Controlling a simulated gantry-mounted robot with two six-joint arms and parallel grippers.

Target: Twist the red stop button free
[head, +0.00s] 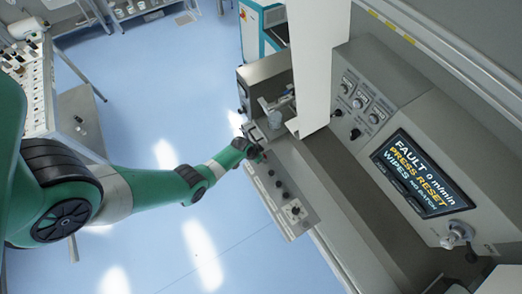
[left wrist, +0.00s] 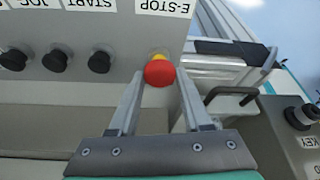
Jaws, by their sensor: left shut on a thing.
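The red stop button (left wrist: 159,73) shows in the left wrist view as a red mushroom head with a bit of yellow behind it, below an upside-down E-STOP label (left wrist: 163,7). My left gripper (left wrist: 160,82) has its two fingers on either side of the red head, shut on it. In the head view my left gripper (head: 258,156) is at the upper end of the small button panel (head: 291,190), and only a little red shows there. My right gripper is not in either view.
Several black buttons (left wrist: 54,60) with START and JOG labels sit in a row beside the stop button. A black handle (left wrist: 232,98) and a key switch box (left wrist: 300,125) stand to the right. A large screen (head: 422,173) reads FAULT, PRESS RESET.

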